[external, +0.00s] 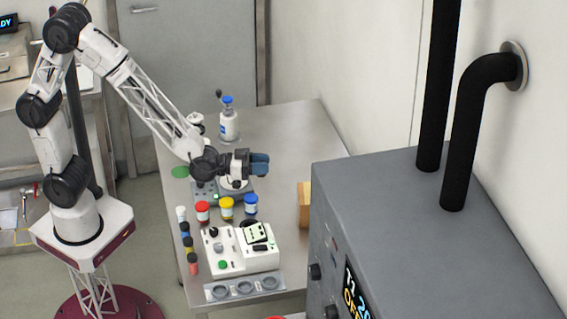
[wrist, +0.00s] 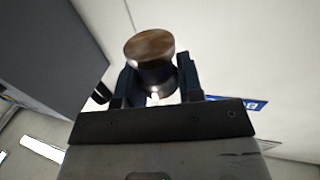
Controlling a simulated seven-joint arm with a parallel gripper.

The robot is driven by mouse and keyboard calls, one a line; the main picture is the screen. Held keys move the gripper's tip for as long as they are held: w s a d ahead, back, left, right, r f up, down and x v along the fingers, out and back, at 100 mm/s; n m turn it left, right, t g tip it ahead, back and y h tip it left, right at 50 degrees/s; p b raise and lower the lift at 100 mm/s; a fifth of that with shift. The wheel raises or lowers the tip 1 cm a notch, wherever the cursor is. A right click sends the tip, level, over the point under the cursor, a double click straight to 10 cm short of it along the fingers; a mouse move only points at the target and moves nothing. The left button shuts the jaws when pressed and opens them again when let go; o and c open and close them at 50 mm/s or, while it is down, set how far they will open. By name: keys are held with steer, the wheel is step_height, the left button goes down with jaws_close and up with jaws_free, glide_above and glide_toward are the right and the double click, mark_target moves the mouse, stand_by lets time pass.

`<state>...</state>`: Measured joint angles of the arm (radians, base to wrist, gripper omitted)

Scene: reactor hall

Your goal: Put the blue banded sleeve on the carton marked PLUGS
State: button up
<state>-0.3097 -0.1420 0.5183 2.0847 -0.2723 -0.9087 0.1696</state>
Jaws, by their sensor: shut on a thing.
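My gripper (external: 259,165) is above the steel table, pointing right in the external view. In the wrist view my gripper (wrist: 155,85) is shut on a short cylinder (wrist: 150,45) with a brown, streaked top and a dark, shiny side. The fingers cover much of its side, so I cannot tell whether it carries a blue band. In the external view the dark blue fingers hide it. A tan carton (external: 304,194) stands at the table's right side, to the right of and below my gripper in the picture. The grey cabinet hides part of it, and no marking is readable.
The grey cabinet (external: 420,230) with black pipes fills the right. Jars with red (external: 203,207), yellow (external: 227,204) and blue (external: 250,200) lids, several small vials, a white device (external: 240,250) and a tray (external: 245,287) crowd the front. A blue-capped bottle (external: 229,122) stands behind. The table's back right is clear.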

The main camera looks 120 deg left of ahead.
steer(key=shift+s+d+f, duration=0.1)
steer(key=shift+s+f, duration=0.15)
steer(key=shift+s, duration=0.5)
glide_above(308, 192)
steer(key=shift+d+f, duration=0.1)
steer(key=shift+f, duration=0.6)
steer(key=shift+f, duration=0.1)
steer(key=shift+f, duration=1.7)
steer(key=shift+f, duration=0.1)
